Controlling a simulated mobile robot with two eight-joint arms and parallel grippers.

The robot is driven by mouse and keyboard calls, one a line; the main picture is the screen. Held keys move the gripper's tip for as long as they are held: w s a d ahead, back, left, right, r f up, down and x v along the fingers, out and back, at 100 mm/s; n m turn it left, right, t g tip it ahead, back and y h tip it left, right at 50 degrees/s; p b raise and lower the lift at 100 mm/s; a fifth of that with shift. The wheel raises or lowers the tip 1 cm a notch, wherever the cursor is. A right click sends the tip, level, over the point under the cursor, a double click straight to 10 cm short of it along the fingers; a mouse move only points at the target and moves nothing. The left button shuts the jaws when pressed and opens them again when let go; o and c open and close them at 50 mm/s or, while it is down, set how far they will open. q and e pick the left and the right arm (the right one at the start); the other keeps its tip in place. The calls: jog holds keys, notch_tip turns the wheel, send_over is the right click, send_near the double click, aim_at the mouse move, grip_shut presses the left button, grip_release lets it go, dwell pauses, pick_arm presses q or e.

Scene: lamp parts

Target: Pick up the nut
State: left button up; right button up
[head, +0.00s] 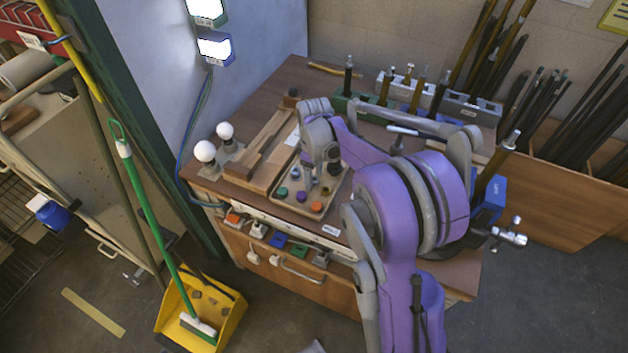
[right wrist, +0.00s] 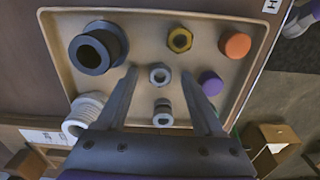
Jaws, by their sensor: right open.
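A yellow hex nut (right wrist: 180,40) lies in a beige tray (right wrist: 150,14) in the right wrist view. A small grey ring-like part (right wrist: 160,75) lies in front of it, and a grey cylindrical part (right wrist: 162,112) lies nearer the wrist. My right gripper (right wrist: 160,73) is open and empty. Its fingers point down into the tray, one on each side of the small grey ring, with the yellow nut just beyond the fingertips. In the head view my right gripper (head: 316,186) is over the tray (head: 298,211) and partly hides its parts. My left gripper is not in view.
The tray also holds a dark collar (right wrist: 98,47), an orange cap (right wrist: 235,44), a purple cap (right wrist: 210,83) and a white threaded ring (right wrist: 85,115). Two bulbs (head: 205,151) and a wooden fixture (head: 262,150) stand left of the tray on the workbench. Tools stand behind.

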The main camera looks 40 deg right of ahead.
grip_shut()
dwell(0.3)
jog(key=shift+r, duration=0.15)
